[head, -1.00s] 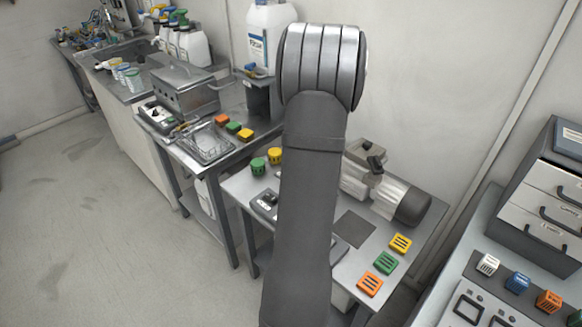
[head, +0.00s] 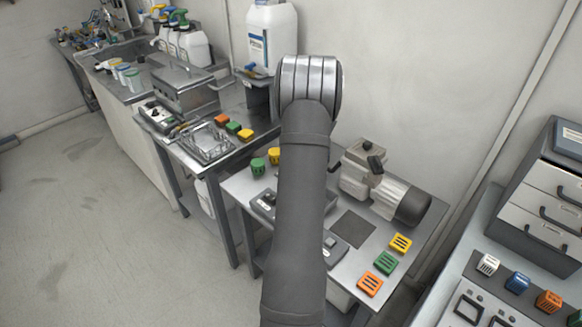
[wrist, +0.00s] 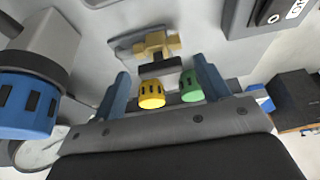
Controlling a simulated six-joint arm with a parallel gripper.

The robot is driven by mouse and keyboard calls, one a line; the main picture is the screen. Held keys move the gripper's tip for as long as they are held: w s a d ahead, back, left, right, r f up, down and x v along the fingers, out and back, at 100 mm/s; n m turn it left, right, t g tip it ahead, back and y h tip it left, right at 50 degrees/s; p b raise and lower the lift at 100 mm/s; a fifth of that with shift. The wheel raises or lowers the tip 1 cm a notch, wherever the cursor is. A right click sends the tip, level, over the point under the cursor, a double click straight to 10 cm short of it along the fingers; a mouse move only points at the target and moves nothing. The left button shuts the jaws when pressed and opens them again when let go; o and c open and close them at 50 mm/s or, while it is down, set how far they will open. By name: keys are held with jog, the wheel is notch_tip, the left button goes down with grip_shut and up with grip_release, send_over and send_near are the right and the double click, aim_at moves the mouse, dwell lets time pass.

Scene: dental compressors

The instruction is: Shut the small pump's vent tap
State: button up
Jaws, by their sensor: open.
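My gripper (wrist: 161,78) shows in the wrist view, with two blue fingers standing apart and nothing held between them. A brass-coloured tap-like fitting (wrist: 157,43) sits on a grey plate beyond the fingertips, roughly in line with the gap, and appears apart from them. I cannot tell whether this is the vent tap, or whether it is open or shut. In the head view my arm hides the gripper and the fitting. A pale pump (head: 372,183) with a dark rounded end lies on the small table; I cannot tell if it is the small pump.
In the wrist view, a yellow knob (wrist: 151,94) and a green knob (wrist: 191,87) stand beyond the gripper, and a big blue slotted knob (wrist: 28,103) is close on the left. Orange, green and yellow blocks (head: 385,263) line the table's front right. A drawer cabinet (head: 545,205) stands right.

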jog(key=c, duration=1)
jog(key=shift+m, duration=0.3)
jog(key=m, duration=0.2)
jog(key=m+t+h, duration=0.1)
jog(key=m, duration=0.1)
jog(key=shift+s+a+h, duration=0.15)
jog(key=shift+a+h, duration=0.05)
jog(key=shift+h, duration=0.1)
jog(key=m+h, duration=0.1)
jog(key=m, duration=0.3)
jog(key=shift+a+m+h, duration=0.2)
jog(key=shift+m+h, duration=0.1)
jog(key=shift+h, duration=0.1)
jog(key=m+h, duration=0.1)
jog(key=m, duration=0.3)
jog(key=shift+a+m+h, duration=0.2)
jog(key=shift+m+h, duration=0.1)
jog(key=shift+h, duration=0.1)
jog(key=shift+a+m+g+h, duration=0.1)
jog(key=shift+m+g+h, duration=0.4)
jog(key=shift+m, duration=1.5)
